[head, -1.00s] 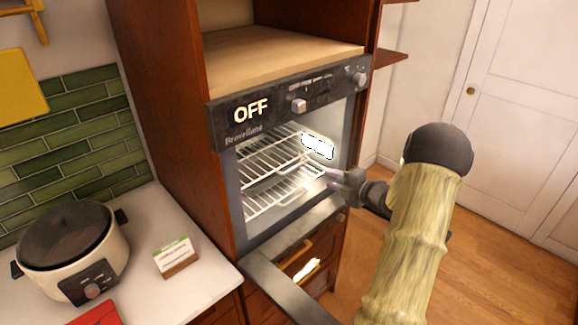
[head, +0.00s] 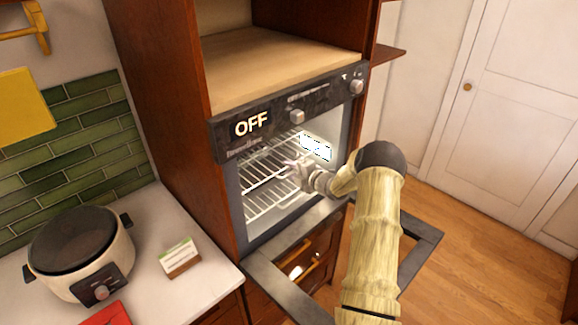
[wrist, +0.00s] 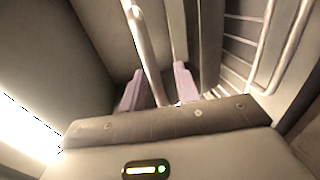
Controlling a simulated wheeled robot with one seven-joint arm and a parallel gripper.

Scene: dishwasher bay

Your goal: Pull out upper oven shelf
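The upper oven shelf (head: 262,165) is a wire rack inside the lit oven, level and above a second, lower wire shelf (head: 268,200). My gripper (head: 298,170) reaches into the oven opening at the right front part of the upper shelf and hides some of its wires. In the wrist view my gripper (wrist: 158,75) has its two purple-grey fingers apart. A pale bar (wrist: 146,50) of a rack runs between them, nearer the left finger; I cannot tell whether they touch. More rack wires (wrist: 275,45) show at the right.
The oven door (head: 417,245) hangs open and low, below my arm. The oven's control panel (head: 285,118) reads OFF above the opening. Floor at the right is clear.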

